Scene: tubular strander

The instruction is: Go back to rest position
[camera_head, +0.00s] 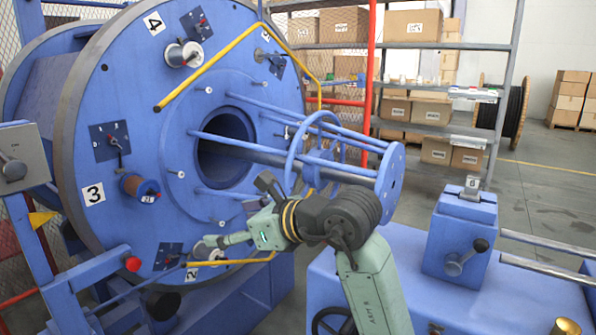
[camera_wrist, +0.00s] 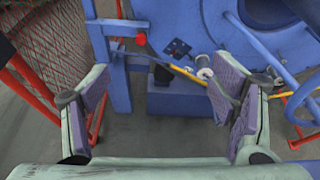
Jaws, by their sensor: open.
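My gripper (camera_wrist: 165,112) is open, its two padded fingers wide apart with nothing between them in the wrist view. In the head view my forearm reaches left from the lower middle, its wrist in front of the lower right of the big blue drum (camera_head: 145,95); the fingertips are hard to make out there. A pale spool (camera_wrist: 204,73) on the drum shows beyond the right finger in the wrist view. In the head view, a copper-coloured spool (camera_head: 139,187) sits near the number 3 and a silver one (camera_head: 184,54) near the number 4.
A yellow bent bar (camera_head: 210,66) crosses the drum's front. Blue rods run to a round end plate (camera_head: 390,180) close above my arm. A blue machine bed (camera_head: 500,290) stands at right. A shelf (camera_head: 440,46) with boxes stands behind; open floor lies right of it.

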